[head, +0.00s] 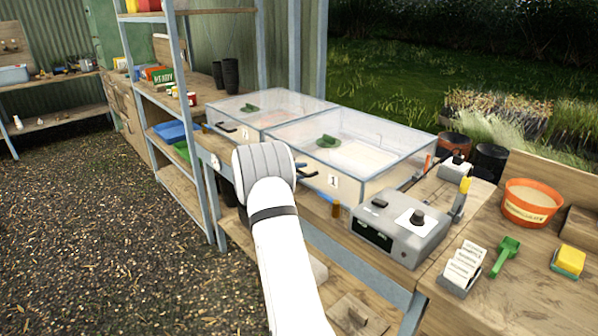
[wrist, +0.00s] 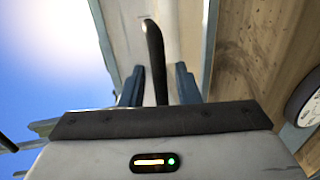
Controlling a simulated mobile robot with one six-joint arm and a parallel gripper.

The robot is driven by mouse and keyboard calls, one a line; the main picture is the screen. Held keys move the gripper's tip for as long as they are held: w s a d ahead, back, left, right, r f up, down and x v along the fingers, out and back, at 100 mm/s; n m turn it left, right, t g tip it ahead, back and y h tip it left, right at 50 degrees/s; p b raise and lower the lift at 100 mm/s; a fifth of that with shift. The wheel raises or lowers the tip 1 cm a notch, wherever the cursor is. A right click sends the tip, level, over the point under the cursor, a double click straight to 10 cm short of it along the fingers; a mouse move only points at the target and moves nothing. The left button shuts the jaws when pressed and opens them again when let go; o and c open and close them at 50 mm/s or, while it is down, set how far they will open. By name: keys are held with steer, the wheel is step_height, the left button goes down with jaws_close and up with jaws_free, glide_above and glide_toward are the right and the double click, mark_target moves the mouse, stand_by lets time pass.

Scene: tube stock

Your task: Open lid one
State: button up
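Box one, a clear-walled propagator case marked "1" (head: 333,181), stands on the wooden bench. Its clear lid (head: 375,128) lies flat and closed, with a green piece (head: 328,141) on top. My gripper (head: 304,171) is at the front of box one, mostly hidden behind my white arm in the head view. In the wrist view, my gripper (wrist: 158,85) is open, its two blue fingers on either side of a dark upright handle (wrist: 154,50). Gaps show between handle and fingers.
A second clear box marked "2" (head: 245,132), also closed, stands left of box one. A grey control unit (head: 400,228) with a black knob sits close on the right. A shelf post (head: 190,100) rises at left. Space above the lids looks clear.

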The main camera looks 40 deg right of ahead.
steer(key=shift+c, duration=0.6)
jaws_close()
